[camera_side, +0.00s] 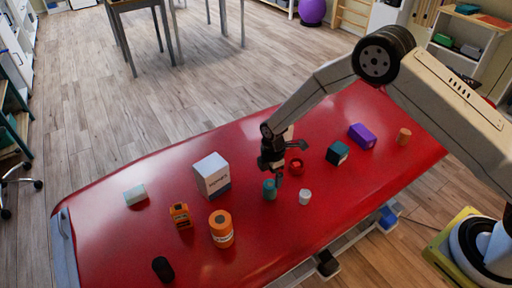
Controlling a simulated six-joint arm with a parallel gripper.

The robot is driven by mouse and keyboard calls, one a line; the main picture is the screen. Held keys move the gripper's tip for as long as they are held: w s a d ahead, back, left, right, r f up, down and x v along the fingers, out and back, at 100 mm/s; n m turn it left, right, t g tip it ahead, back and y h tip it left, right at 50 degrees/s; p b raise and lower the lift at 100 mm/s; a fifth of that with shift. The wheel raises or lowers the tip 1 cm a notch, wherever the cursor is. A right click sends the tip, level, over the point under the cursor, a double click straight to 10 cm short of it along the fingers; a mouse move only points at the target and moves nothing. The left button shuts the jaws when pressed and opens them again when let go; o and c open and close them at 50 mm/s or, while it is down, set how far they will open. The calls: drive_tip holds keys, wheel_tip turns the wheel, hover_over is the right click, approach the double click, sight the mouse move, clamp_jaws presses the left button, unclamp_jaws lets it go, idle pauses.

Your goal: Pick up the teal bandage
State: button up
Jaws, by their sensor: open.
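The teal bandage (269,191) looks like a small upright roll standing on the red table top (330,205), near the middle of the picture. My gripper (275,175) points down right above and beside it, with its dark fingers close to the roll's upper right side. The jaws are open and nothing shows between them. The gap between fingers and roll is too small in the picture to tell whether they touch.
A white roll (304,197) and a red round object (296,167) stand close to the right. A white box (212,175), orange bottle (221,230) and orange item (180,215) are to the left. A teal-and-black box (338,153) and purple box (361,136) are farther right.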

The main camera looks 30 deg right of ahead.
sight(270, 184)
drive_tip(key=shift+f, duration=1.3)
drive_tip(key=shift+a+f, duration=0.1)
drive_tip(key=shift+f, duration=2.5)
drive_tip(key=c, duration=1.3)
drive_tip(key=shift+o, duration=0.2)
drive_tip(key=shift+w+r, duration=0.1)
drive_tip(key=shift+r, duration=0.05)
